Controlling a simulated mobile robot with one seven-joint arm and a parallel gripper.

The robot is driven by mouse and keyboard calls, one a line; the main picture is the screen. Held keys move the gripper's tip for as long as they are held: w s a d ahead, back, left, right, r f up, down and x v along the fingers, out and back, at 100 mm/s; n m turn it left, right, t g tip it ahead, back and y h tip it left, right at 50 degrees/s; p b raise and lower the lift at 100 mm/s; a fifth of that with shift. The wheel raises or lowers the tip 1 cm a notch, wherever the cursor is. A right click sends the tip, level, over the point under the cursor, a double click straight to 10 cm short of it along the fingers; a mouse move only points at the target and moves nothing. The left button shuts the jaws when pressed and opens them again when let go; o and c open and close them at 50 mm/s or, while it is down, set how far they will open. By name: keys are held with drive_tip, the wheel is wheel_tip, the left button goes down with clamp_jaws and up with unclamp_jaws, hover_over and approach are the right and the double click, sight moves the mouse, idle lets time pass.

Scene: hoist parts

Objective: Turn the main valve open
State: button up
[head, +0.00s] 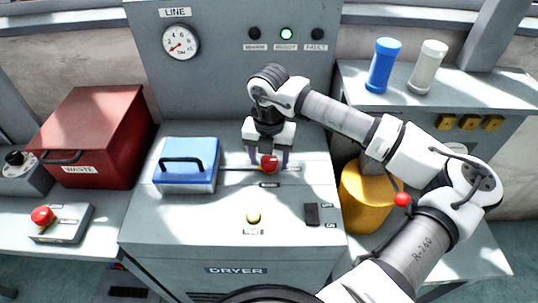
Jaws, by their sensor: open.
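My gripper (267,155) points down over the dryer (190,240), open, with one finger on each side of a red knob (269,165). The knob sits on a thin dark line or slot across the dryer top. I cannot tell whether the fingers touch it. A red ball (402,199) shows at the right, beside my arm and in front of the yellow container (362,205). The small labels are too blurred to read, so I cannot tell which part is the main valve.
A blue box with a black handle (187,168) stands left of my gripper. A yellow button (253,217) and black switch (312,214) are nearer. Further out are the red waste bin (98,140), red stop button (42,215), gauge (180,43), blue (383,66) and white (428,68) cylinders.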

drive_tip(key=c, duration=1)
drive_tip(key=shift+f+b, duration=0.1)
drive_tip(key=shift+b, duration=0.35)
drive_tip(key=n+b, duration=0.2)
drive_tip(key=b, duration=0.1)
drive_tip(key=shift+f+n+b, duration=0.2)
drive_tip(key=shift+n+b, duration=0.2)
drive_tip(key=n+b, duration=0.5)
drive_tip(key=shift+d+r, duration=0.1)
drive_tip(key=shift+r, duration=0.05)
drive_tip(key=n+b, duration=0.3)
drive_tip(key=n, duration=0.4)
drive_tip(key=n+b, duration=0.1)
drive_tip(key=n, duration=0.1)
drive_tip(key=shift+w+d+r+n, duration=0.1)
drive_tip(key=shift+w+r+n, duration=0.1)
drive_tip(key=shift+n, duration=0.5)
